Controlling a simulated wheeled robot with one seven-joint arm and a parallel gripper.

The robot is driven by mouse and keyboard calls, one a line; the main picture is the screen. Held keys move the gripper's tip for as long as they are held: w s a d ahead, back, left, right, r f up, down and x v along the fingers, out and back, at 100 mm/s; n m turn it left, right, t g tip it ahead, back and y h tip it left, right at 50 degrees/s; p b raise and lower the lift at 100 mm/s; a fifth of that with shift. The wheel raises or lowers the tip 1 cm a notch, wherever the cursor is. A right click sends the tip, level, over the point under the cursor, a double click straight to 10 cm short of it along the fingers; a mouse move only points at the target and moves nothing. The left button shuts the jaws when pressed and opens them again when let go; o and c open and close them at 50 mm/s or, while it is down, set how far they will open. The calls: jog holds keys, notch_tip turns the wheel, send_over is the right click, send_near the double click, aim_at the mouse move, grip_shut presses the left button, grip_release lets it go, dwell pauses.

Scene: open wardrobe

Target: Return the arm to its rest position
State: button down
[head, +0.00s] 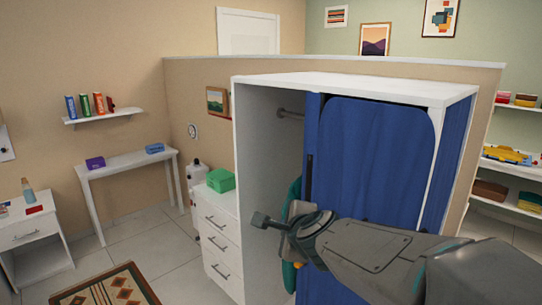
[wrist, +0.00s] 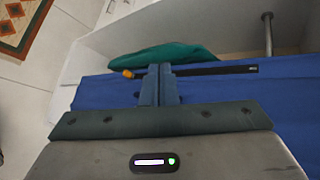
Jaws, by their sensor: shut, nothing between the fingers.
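My gripper (wrist: 159,70) shows in the wrist view with its two fingers together and nothing between them. It is in front of the wardrobe's blue curtain (wrist: 98,92). In the head view my arm (head: 370,245) reaches in from the lower right, across the front of the wardrobe (head: 355,86). I cannot make out the fingertips clearly there. A teal-green cloth-like thing (wrist: 165,54) lies beyond the fingers in the wrist view. It also shows in the head view (head: 291,200), partly hidden behind my arm.
A drawer unit (head: 215,235) with a green box (head: 221,180) stands left of the wardrobe. A white side table (head: 125,162) and a patterned rug (head: 108,290) are farther left. Tiled floor between them is clear. Shelves (head: 515,195) are at the right.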

jog(key=s+d+f+n+g+h, duration=0.1)
jog(key=s+d+f+n+g, duration=0.1)
jog(key=s+n, duration=0.4)
jog(key=s+d+f+n+g+h, duration=0.1)
jog(key=s+d+f+n+g, duration=0.2)
jog(key=s, duration=0.5)
jog(key=s+d+f+n+g+h, duration=0.1)
jog(key=s+d+f+n+g, duration=0.2)
jog(key=s+d+n, duration=0.3)
jog(key=s+f+n, duration=0.1)
jog(key=n, duration=0.2)
jog(key=shift+s+d+n, duration=0.3)
jog(key=shift+d+n, duration=0.05)
jog(key=shift+n, duration=0.05)
jog(key=shift+d, duration=0.1)
